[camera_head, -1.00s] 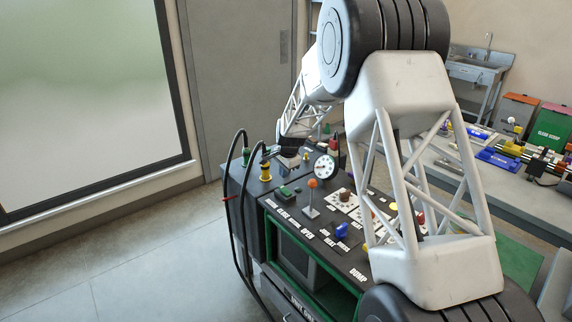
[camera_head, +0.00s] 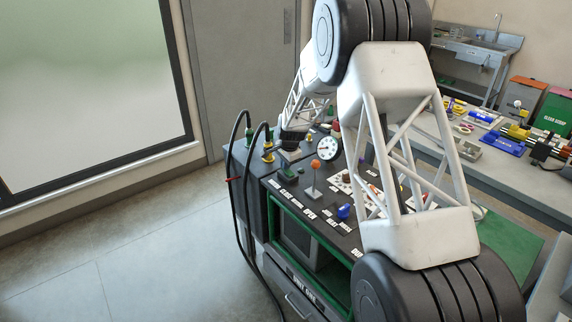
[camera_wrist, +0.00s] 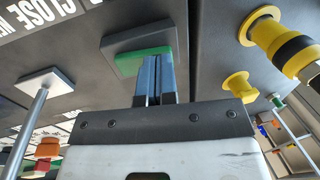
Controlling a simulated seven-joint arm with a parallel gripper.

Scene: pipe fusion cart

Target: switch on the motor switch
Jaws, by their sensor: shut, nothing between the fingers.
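A green rocker on a grey square base (camera_wrist: 125,60), which I take for the motor switch, sits on the dark panel in the wrist view. In the head view the green switch (camera_head: 288,173) is near the panel's left part, just below my gripper. My gripper (camera_wrist: 155,62) has its blue fingers together and empty. The fingertips overlap the right part of the green rocker in the wrist view and hide some of it. I cannot tell whether they touch it. In the head view the fingertips are too small to make out.
Yellow connectors (camera_wrist: 268,32) stand close to the right of the fingers. A metal lever on a white plate (camera_wrist: 48,82) is at the left. In the head view, an orange-knobbed lever (camera_head: 315,164), a gauge (camera_head: 328,148) and black cables (camera_head: 232,175) are near the switch.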

